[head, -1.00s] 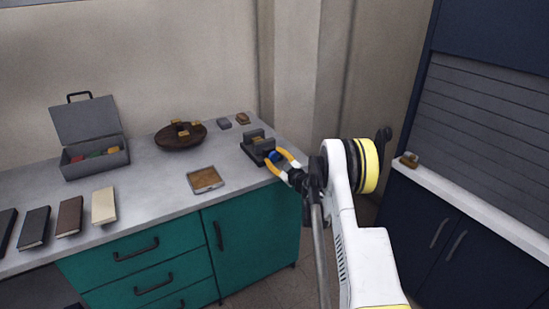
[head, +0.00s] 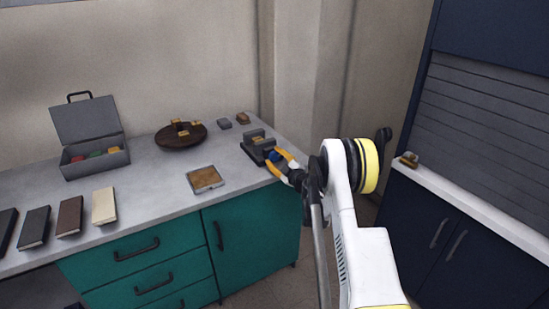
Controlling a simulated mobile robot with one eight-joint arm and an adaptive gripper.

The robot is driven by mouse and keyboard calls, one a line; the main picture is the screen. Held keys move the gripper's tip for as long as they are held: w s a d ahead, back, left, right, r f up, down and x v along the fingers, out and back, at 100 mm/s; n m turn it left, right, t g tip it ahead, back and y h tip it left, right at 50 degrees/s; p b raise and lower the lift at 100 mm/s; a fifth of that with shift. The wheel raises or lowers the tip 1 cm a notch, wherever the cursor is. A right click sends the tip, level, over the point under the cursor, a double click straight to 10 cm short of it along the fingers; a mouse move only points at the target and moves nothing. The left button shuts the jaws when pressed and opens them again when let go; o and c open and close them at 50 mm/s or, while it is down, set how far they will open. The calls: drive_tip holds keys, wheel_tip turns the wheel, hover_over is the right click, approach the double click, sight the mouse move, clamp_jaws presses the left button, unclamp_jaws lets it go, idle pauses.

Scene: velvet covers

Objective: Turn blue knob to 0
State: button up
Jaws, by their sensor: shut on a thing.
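The blue knob (head: 274,156) is on the front of a small dark grey vise-like device (head: 256,142) near the right end of the grey counter. My gripper (head: 277,160), with yellow fingers, reaches in from the right and is shut on the blue knob. The fingers cover part of the knob. Its marking and exact angle are too small to read.
On the counter (head: 150,190) are a square brown-topped tile (head: 205,179), a round brown tray (head: 180,135), an open grey case (head: 95,150) and several books (head: 104,206). Two small blocks lie at the back. A dark cabinet (head: 450,240) stands to the right.

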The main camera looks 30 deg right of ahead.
drive_tip(key=o, duration=1.2)
drive_tip(key=s, duration=1.2)
drive_tip(key=shift+d, duration=0.1)
